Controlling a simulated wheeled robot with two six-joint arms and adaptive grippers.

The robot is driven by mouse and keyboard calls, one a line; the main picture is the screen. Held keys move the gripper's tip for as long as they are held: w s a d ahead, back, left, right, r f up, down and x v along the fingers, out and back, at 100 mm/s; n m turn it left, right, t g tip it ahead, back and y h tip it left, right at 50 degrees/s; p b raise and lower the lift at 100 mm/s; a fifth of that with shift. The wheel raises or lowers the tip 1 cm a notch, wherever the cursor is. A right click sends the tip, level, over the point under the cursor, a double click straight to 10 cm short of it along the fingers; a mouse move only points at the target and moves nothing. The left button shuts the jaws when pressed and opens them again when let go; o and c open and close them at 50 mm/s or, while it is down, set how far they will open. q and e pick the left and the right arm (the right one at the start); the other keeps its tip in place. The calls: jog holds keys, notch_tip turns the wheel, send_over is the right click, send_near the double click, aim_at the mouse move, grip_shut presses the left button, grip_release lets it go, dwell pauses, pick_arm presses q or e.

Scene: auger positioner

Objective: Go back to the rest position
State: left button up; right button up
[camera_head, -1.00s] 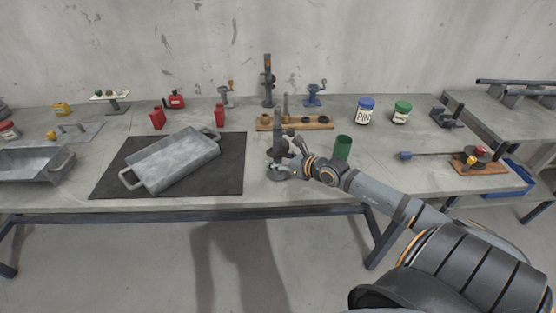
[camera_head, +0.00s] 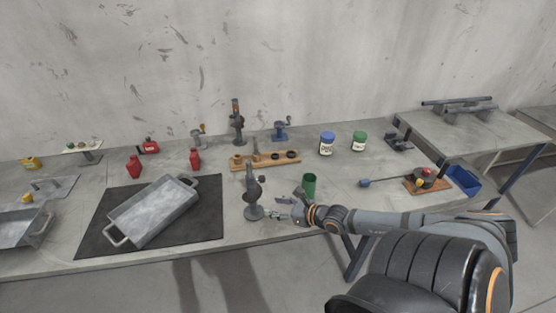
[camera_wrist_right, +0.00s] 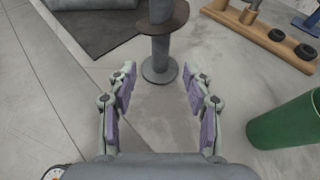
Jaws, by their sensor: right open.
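My right gripper (camera_head: 281,209) is open and empty above the table's front part, just right of a dark grey stand (camera_head: 253,190). In the right wrist view the two fingers of my right gripper (camera_wrist_right: 158,105) are spread apart. The stand's post and round base (camera_wrist_right: 160,68) are ahead of them, beyond the fingertips, with bare table between. A green cylinder (camera_head: 309,186) stands behind my right wrist and shows at the right of the wrist view (camera_wrist_right: 288,122). My left gripper is not in view.
A metal tray (camera_head: 155,212) lies on a black mat (camera_head: 205,222) to the left. A wooden rack (camera_head: 238,166) stands behind the stand. Two jars, blue-lidded (camera_head: 327,144) and green-lidded (camera_head: 359,142), are at the back right. A wooden board (camera_head: 418,187) lies farther right.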

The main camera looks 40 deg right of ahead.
jog(key=shift+s+d, duration=0.1)
jog(key=shift+s, duration=0.15)
dwell(0.3)
